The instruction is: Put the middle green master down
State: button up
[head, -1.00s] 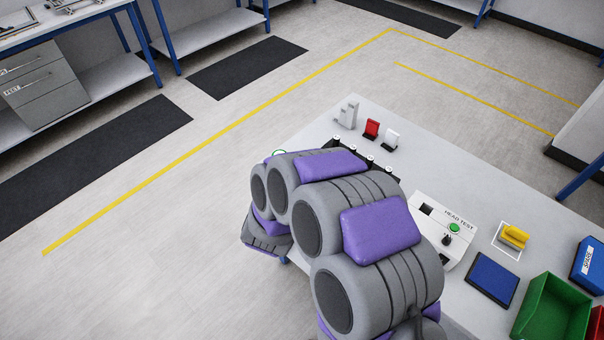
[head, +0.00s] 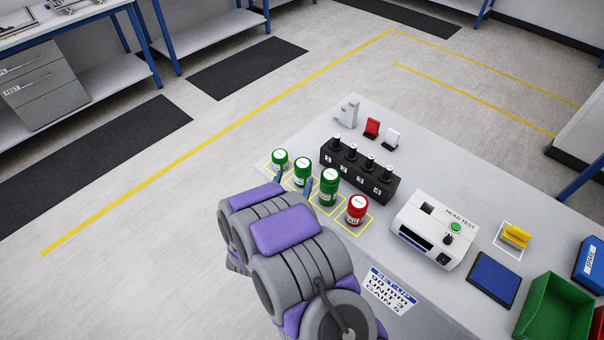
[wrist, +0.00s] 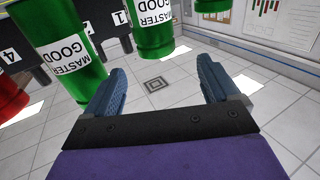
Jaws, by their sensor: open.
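Three green masters and one red one stand in a row at the table's near edge. The middle green master (head: 303,172) stands upright, with its white label also showing in the wrist view (wrist: 153,30). My gripper (head: 294,181) is open and empty in front of it, its blue fingertips apart on either side of its near face. In the wrist view my gripper (wrist: 163,85) frames it just beyond the tips. The taller green master (head: 328,188) stands to its right, the small green one (head: 279,161) to its left, and the red one (head: 356,210) furthest right.
A black block with numbered posts (head: 355,178) stands close behind the row. The head test box (head: 434,230), a blue pad (head: 493,278) and a green bin (head: 553,312) lie to the right. Yellow outlines mark spots beneath the masters.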

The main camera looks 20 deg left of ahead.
aim_at(305, 158)
jog(key=w, duration=0.4)
jog(key=shift+w+a, duration=0.1)
jog(key=shift+w, duration=0.25)
jog(key=w, duration=0.2)
jog(key=w+f+b, duration=0.1)
jog(key=w, duration=0.1)
jog(key=shift+w+b, duration=0.3)
jog(key=shift+w, duration=0.35)
jog(key=shift+r, duration=0.1)
jog(key=c, duration=1.5)
